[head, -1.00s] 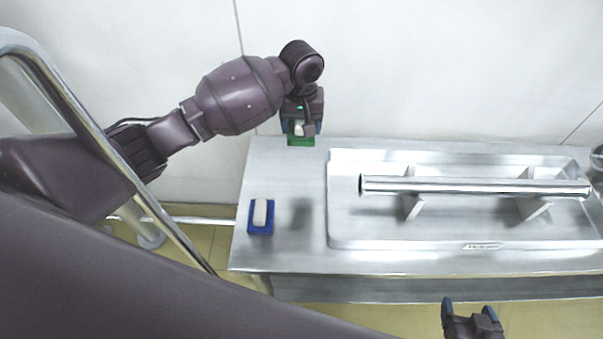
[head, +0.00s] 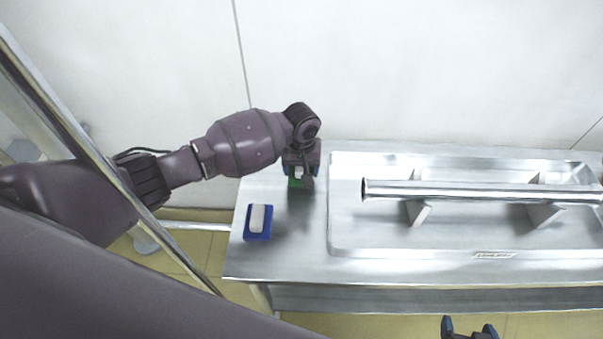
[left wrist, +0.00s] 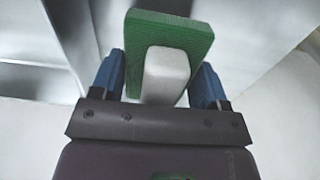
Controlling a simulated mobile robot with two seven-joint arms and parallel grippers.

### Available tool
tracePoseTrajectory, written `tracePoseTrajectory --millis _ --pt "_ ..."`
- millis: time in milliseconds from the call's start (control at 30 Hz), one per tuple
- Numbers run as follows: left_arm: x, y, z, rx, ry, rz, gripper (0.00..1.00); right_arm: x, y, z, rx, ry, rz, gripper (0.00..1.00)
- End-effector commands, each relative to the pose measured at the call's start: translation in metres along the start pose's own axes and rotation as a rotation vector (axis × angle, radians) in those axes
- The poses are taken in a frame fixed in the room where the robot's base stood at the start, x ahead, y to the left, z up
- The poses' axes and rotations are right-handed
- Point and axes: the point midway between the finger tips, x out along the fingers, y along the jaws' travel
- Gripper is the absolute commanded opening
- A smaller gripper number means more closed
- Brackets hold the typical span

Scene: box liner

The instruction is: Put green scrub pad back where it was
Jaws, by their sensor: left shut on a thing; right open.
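The green scrub pad (left wrist: 190,38) has a white block-shaped handle (left wrist: 166,75), which sits between the blue fingers of my left gripper (left wrist: 165,82) in the left wrist view. My left gripper (head: 299,176) is shut on it. In the head view the pad (head: 296,183) shows as a small green patch at the fingertips, above the left part of the steel table (head: 300,258). I cannot tell the exact gap to the table. My right gripper (head: 469,328) is open and empty at the bottom edge, in front of the table.
A blue scrub pad (head: 257,236) with a white handle lies on the table's left part. A steel tray (head: 345,242) fills the right part, with a metal tube (head: 470,191) resting on supports in it. A wall stands behind. The table is bare between blue pad and tray.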

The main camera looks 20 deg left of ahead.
Motion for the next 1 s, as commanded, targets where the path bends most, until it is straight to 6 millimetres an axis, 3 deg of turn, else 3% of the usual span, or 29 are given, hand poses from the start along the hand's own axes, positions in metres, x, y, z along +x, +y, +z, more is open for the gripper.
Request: tracePoseTrajectory --millis 33,167,567,600,733,1000 --pt "0.012 0.000 0.001 0.000 -0.004 -0.001 0.49 0.002 -0.001 0.006 0.000 -0.007 -0.001 0.78" --pt "0.027 0.000 0.001 0.000 -0.004 -0.001 0.49 0.003 -0.001 0.011 0.000 -0.015 -0.002 0.78" --pt "0.029 0.000 0.000 -0.001 -0.001 0.000 0.49 0.001 -0.001 0.004 0.000 -0.004 -0.001 0.78" --pt "0.029 0.000 0.000 -0.001 -0.001 0.000 0.73 0.001 -0.001 0.004 0.000 -0.004 -0.001 0.78" --pt "0.029 0.000 0.000 -0.001 -0.001 0.000 0.93 0.002 -0.001 0.006 -0.001 -0.007 -0.001 0.78" --pt "0.029 0.000 0.000 0.000 -0.001 0.000 0.94 0.002 -0.001 0.011 -0.002 -0.016 -0.001 0.78"
